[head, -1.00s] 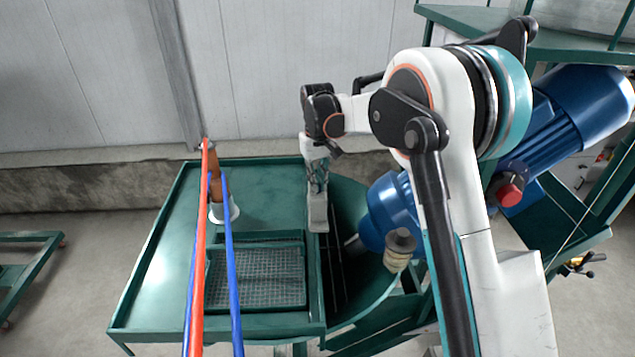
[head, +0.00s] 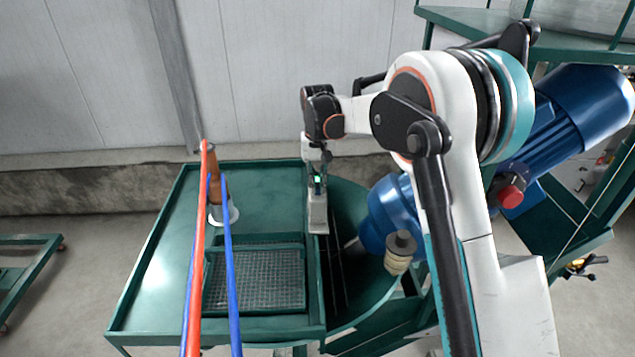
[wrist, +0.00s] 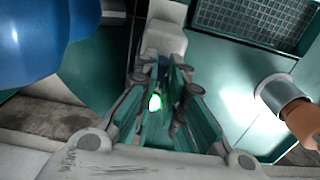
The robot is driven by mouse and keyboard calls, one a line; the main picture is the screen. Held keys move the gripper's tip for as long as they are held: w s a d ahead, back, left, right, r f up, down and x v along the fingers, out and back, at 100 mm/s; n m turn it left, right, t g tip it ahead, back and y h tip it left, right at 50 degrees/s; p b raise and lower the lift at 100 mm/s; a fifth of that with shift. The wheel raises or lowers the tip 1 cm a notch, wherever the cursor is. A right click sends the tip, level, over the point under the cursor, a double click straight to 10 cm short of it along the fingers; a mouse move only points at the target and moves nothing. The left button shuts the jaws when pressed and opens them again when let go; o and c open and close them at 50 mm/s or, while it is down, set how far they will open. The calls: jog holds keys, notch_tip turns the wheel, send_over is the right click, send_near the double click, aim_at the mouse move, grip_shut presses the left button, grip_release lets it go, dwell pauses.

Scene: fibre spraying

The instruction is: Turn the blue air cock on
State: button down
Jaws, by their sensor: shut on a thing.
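My gripper (head: 318,187) reaches down at the inner edge of the green table, just behind a pale grey block. In the wrist view, the fingers (wrist: 172,85) are close together beside that block. A small dark-blue part, the air cock (wrist: 191,89), shows between and beside the fingers and is mostly hidden by them. The gripper is shut on it. The cock's handle angle cannot be made out.
The green table (head: 165,270) has a mesh tray (head: 257,278) and a brown-and-white upright part (head: 217,205). Red (head: 199,250) and blue hoses (head: 230,260) cross in front. A blue motor (head: 585,105) stands right, near my arm. The pale block (head: 317,213) stands close to the gripper.

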aim_at(318, 185)
jog(key=c, duration=1.7)
grip_release()
jog(key=shift+r, duration=0.1)
notch_tip(318, 185, up, 12)
jog(key=shift+f, duration=0.1)
